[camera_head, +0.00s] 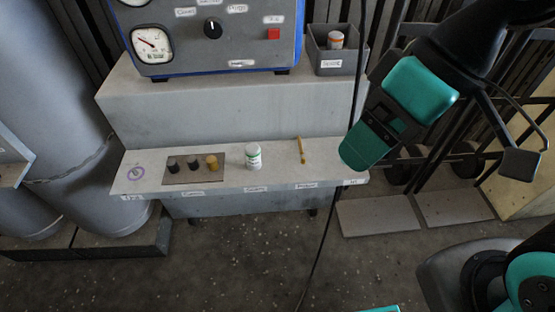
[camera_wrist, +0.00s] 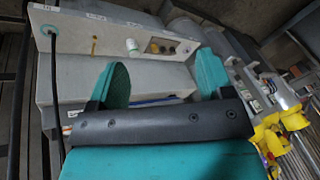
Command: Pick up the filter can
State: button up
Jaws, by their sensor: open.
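A small white can with green print (camera_head: 253,156) stands upright on the pale ledge (camera_head: 225,181), right of a plate of small cylinders. It also shows in the wrist view (camera_wrist: 132,47), beyond my fingers. Another white can with an orange band (camera_head: 335,40) stands in a grey bin at the back. I cannot read either can's label, so which is the filter can is unclear. My gripper (camera_wrist: 164,82) is open, with nothing between its teal fingers.
The brown plate (camera_head: 195,178) carries two dark cylinders and one yellow one. A yellow stick (camera_head: 301,150) lies right of the white can; a purple ring (camera_head: 136,173) lies far left. The blue-framed gauge panel (camera_head: 215,40) and grey bin (camera_head: 331,62) stand behind. A black cable (camera_head: 333,190) hangs past the ledge.

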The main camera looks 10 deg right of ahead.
jog(key=w+a+f+n+t+y+b, duration=0.15)
jog(key=w+f+b, duration=0.25)
jog(key=f+b, duration=0.5)
jog(key=w+a+f+t+y+b, duration=0.2)
jog(key=w+f+t+b, duration=0.1)
jog(key=f+b, duration=0.55)
jog(key=t+y+b, duration=0.2)
jog(key=t+b, duration=0.4)
jog(key=b, duration=1.2)
send_near(259, 161)
jog(key=p+x, duration=0.6)
jog(key=p, duration=0.7)
jog(key=shift+w+a+f+p, duration=0.1)
jog(key=shift+a+p, duration=0.2)
jog(key=shift+p, duration=0.05)
jog(key=shift+x, duration=2.75)
jog(key=shift+d, duration=0.1)
jog(key=shift+c, duration=0.5)
jog(key=c, duration=1)
